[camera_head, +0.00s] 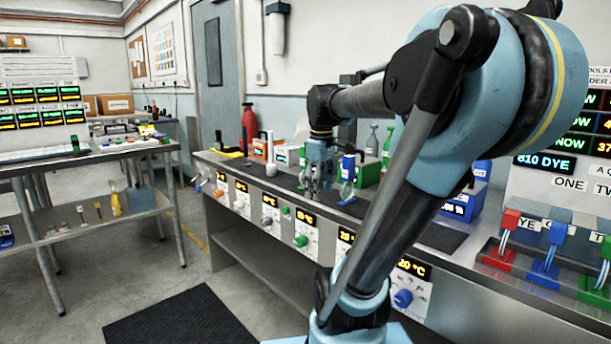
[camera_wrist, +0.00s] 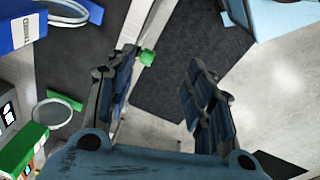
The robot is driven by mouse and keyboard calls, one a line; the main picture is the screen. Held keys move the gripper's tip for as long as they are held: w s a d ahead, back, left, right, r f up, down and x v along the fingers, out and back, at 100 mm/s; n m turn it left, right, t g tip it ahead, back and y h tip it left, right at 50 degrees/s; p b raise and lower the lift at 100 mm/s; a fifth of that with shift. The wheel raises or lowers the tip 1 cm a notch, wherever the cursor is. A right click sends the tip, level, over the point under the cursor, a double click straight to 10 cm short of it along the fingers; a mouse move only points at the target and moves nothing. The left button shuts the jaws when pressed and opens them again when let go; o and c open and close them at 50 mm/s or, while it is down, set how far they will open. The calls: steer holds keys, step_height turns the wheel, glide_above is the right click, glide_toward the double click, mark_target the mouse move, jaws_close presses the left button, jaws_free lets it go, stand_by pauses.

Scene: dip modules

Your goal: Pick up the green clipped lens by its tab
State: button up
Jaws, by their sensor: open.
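In the wrist view, a round grey lens disc with a green edge piece (camera_wrist: 52,112) is at the left, above and beside a green block (camera_wrist: 20,150) with a white label. I cannot tell whether lens and block are joined. My gripper (camera_wrist: 150,85) is open and empty; the lens is to the left of its left finger, outside the jaws. In the head view, my gripper (camera_head: 318,182) points down over the bench top, left of a blue clipped piece (camera_head: 348,165). A green box (camera_head: 368,172) stands behind that piece. The green lens is not clear in the head view.
A blue module (camera_wrist: 25,20) with a pale ring is at the upper left of the wrist view. The bench front (camera_head: 255,215) carries dials and knobs, including a green knob (camera_wrist: 147,57). Bottles, a red extinguisher (camera_head: 249,120) and boxes stand behind. Open floor lies before the bench.

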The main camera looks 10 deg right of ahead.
steer(key=w+r+n+g, duration=0.1)
steer(key=w+r+n, duration=0.8)
steer(key=w, duration=0.4)
steer(key=w+r+n, duration=0.6)
steer(key=w+r, duration=0.4)
steer(key=w, duration=0.2)
step_height(320, 180, down, 12)
steer(key=shift+r, duration=0.25)
steer(key=shift+w+d+f, duration=0.1)
steer(key=shift+f, duration=2.55)
jaws_close()
